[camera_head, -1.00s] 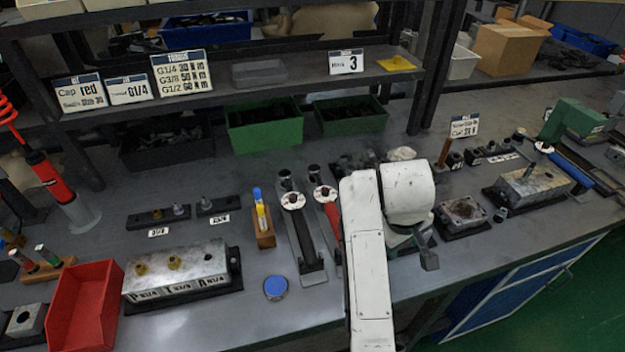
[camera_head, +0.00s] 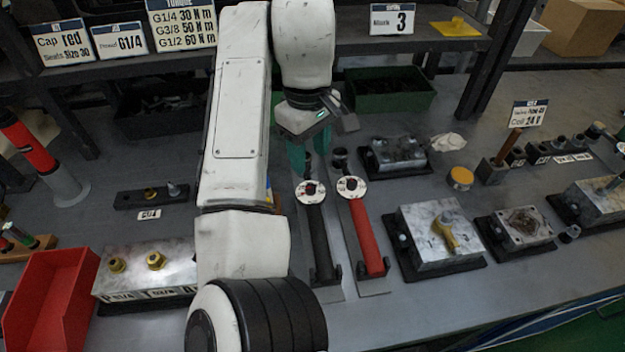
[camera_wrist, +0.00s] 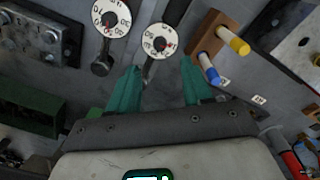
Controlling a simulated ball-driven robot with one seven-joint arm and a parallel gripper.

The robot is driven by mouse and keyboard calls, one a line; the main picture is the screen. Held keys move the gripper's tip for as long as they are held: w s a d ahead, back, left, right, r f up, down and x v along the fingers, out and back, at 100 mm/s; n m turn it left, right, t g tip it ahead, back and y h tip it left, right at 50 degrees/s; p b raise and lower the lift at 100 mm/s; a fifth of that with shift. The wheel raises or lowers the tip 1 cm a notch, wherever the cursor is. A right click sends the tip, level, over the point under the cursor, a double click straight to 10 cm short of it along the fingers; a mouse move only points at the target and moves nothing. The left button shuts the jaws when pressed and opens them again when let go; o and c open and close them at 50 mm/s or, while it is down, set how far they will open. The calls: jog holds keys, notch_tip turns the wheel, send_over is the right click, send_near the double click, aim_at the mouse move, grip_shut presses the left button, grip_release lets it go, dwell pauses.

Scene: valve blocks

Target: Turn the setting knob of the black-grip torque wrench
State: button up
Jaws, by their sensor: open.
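The black-grip torque wrench (camera_head: 319,240) lies in a holder on the bench, its grip towards the front edge. In the wrist view this dial (camera_wrist: 160,42) has numbers and a red mark, just beyond the fingertips. My gripper (camera_head: 308,160) points down with teal fingers beside the wrench's far end. In the wrist view my gripper (camera_wrist: 161,66) is open, with the wrench's head end between the fingers and nothing gripped.
The red-grip wrench (camera_head: 365,235) lies close on the right; its dial (camera_wrist: 110,18) is near in the wrist view. A wooden stand (camera_wrist: 212,35) with blue and yellow pieces is on the other side. A valve block (camera_head: 435,235) stands further right. A green bin (camera_head: 390,95) is behind.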

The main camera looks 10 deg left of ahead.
aim_at(311, 187)
notch_tip(311, 187, down, 8)
jog(key=shift+f, duration=0.2)
jog(key=shift+c, duration=0.3)
grip_shut()
dwell(0.3)
